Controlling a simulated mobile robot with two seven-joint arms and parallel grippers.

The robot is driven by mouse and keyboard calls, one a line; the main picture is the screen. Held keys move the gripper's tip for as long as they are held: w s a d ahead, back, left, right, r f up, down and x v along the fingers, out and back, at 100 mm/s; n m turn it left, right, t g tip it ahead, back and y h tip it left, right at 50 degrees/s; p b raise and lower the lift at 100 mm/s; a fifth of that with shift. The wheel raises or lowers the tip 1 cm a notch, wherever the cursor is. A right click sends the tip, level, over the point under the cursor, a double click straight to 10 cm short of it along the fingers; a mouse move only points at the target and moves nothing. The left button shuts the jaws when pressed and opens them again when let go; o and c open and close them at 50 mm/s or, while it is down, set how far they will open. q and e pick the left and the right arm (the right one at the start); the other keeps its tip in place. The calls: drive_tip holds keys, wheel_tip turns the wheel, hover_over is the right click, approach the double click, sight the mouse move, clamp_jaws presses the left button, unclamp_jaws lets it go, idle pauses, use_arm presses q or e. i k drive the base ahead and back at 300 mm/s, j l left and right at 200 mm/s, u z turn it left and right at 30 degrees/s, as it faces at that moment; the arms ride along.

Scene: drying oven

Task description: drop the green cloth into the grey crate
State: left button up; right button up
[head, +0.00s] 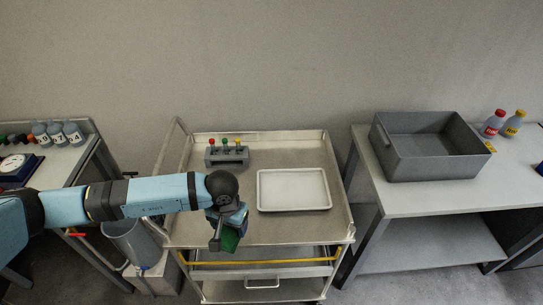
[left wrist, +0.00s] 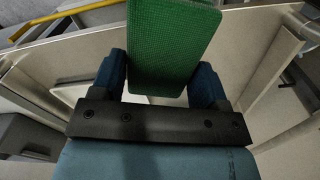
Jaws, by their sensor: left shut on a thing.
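The green cloth (head: 230,241) hangs from my left gripper (head: 228,222), which is shut on it above the front part of the steel cart. In the left wrist view the green cloth (left wrist: 172,45) stands out flat between the two blue fingers of the left gripper (left wrist: 160,85). The grey crate (head: 436,164) sits on the right-hand table, well to the right of the gripper. It is open at the top, and the part of its floor that shows is empty. My right gripper is not in view.
The steel cart (head: 285,234) carries a white tray (head: 292,206) and a rack (head: 227,156) with several coloured-top items. A gap separates cart and right table (head: 420,201). Several bottles (head: 57,133) stand on the left bench.

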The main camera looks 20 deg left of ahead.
sight(415, 154)
drive_tip(key=i+l, duration=0.15)
drive_tip(key=l, duration=0.35)
drive_tip(key=i+l, duration=0.15)
drive_tip(key=l, duration=0.3)
drive_tip(key=i+l+u, duration=0.1)
drive_tip(key=l, duration=0.4)
drive_tip(key=i+l, duration=0.15)
drive_tip(key=l, duration=0.35)
drive_tip(key=i+l, duration=0.1)
drive_tip(key=l, duration=0.4)
drive_tip(key=i+l+u, duration=0.1)
drive_tip(key=l, duration=0.4)
drive_tip(key=i+l, duration=0.15)
drive_tip(key=l, duration=0.35)
